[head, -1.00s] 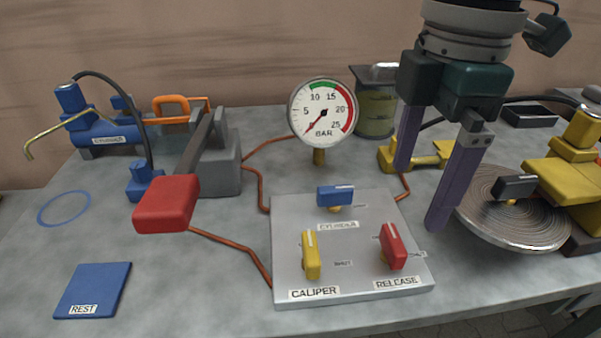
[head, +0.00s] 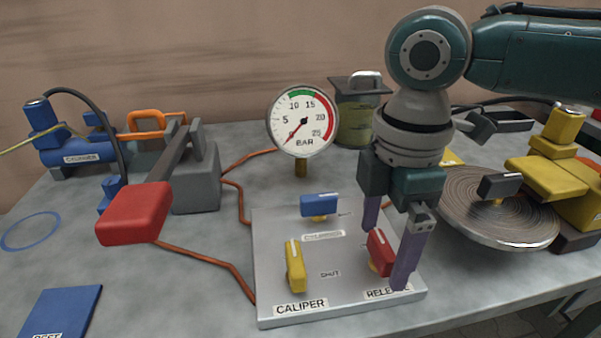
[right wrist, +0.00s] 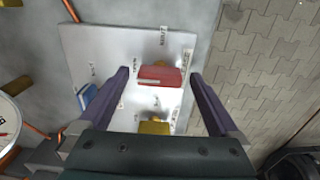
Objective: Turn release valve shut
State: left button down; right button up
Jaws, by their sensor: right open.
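The red release valve handle (head: 380,254) stands on the grey valve panel (head: 270,238), above the partly covered RELEASE label. My right gripper (head: 386,255) is open and points down over this handle, with one finger in front of it and one behind. In the right wrist view, the red handle (right wrist: 160,77) lies between the two spread fingers, with a gap on each side. Part of the handle is hidden by a finger in the head view. A SHUT label (head: 330,274) is on the panel left of it. My left gripper is not in view.
A yellow caliper handle (head: 294,266) and a blue handle (head: 320,204) share the panel. Behind stands a pressure gauge (head: 302,120), its needle near the low end. A round grooved disc (head: 465,215) is close right of my gripper. A red-ended lever (head: 135,212) is at left.

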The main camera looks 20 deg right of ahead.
jog(key=shift+c, duration=0.3)
jog(key=c, duration=1.3)
jog(key=shift+r+m+p, duration=0.15)
jog(key=shift+m+p, duration=0.25)
jog(key=shift+p, duration=0.25)
jog(key=m+p, duration=0.6)
jog(key=p, duration=0.2)
jog(key=shift+a+r, duration=0.1)
jog(key=m+p, duration=0.2)
jog(key=m, duration=0.1)
jog(key=m+p, duration=0.1)
jog(key=m, duration=0.1)
jog(key=shift+m, duration=0.4)
jog(key=m+p, duration=0.1)
jog(key=m, duration=0.2)
jog(key=shift+p, duration=0.35)
jog(key=shift+f+m+p, duration=0.2)
jog(key=shift+m+p, duration=0.15)
jog(key=shift+m, duration=0.85)
